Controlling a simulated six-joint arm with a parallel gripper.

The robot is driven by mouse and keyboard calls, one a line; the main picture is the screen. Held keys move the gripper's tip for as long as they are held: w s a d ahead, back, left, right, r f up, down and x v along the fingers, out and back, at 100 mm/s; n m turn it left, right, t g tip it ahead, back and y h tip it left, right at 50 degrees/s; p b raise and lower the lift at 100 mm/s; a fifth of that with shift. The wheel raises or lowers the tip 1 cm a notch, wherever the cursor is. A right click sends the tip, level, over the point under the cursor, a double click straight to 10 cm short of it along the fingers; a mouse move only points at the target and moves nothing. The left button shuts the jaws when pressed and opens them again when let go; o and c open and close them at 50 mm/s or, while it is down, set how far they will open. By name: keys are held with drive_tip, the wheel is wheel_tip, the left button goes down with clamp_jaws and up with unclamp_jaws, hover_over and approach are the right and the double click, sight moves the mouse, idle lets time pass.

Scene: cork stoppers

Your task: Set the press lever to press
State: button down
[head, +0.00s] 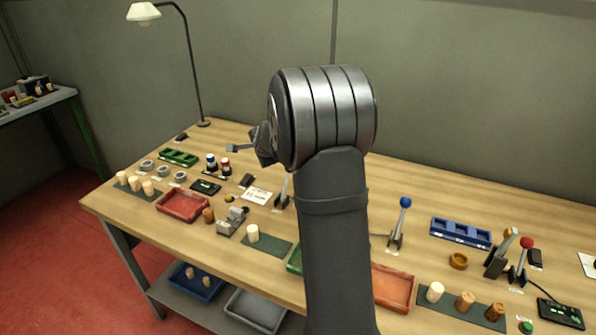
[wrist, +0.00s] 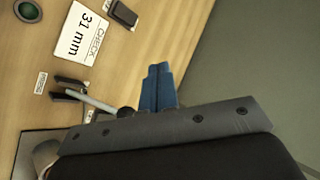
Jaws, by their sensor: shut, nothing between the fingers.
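My gripper (wrist: 159,88) shows in the wrist view with its blue fingers together and nothing between them. In the head view my gripper (head: 233,148) points left above the bench, partly hidden by my arm. A lever (wrist: 92,99) with a dark bracket, a pale rod and a dark end stands beside the fingers in the wrist view; I cannot tell whether they touch. It also shows in the head view (head: 283,190), its upper part hidden by my arm. Its label is too small to read, so I cannot tell whether it is the press lever.
A "CHECK 31 mm" card (wrist: 82,34) lies beside the lever. Other levers stand to the right: a blue-knobbed lever (head: 402,222), an orange-knobbed lever (head: 499,254) and a red-knobbed lever (head: 521,262). A red tray (head: 183,219) and a cork block (head: 252,233) are on the left half.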

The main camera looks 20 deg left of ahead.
drive_tip(key=s+d+f+m+t+h, duration=0.1)
drive_tip(key=s+d+f+m+t, duration=0.1)
drive_tip(key=d, duration=0.4)
drive_tip(key=s+d+f+m+t+h, duration=0.1)
drive_tip(key=s+d+m+t+h, duration=0.1)
drive_tip(key=d+m+t, duration=0.2)
drive_tip(key=d+m, duration=0.2)
drive_tip(key=d, duration=0.1)
drive_tip(key=shift+s+d+f+m+t, duration=0.25)
drive_tip(key=shift+f+m+t, duration=0.15)
drive_tip(key=shift+w, duration=0.1)
drive_tip(key=x, duration=1)
drive_tip(key=shift+s+a, duration=0.1)
drive_tip(key=shift+s, duration=0.1)
drive_tip(key=shift+s+r+t, duration=0.2)
drive_tip(key=shift+t, duration=0.2)
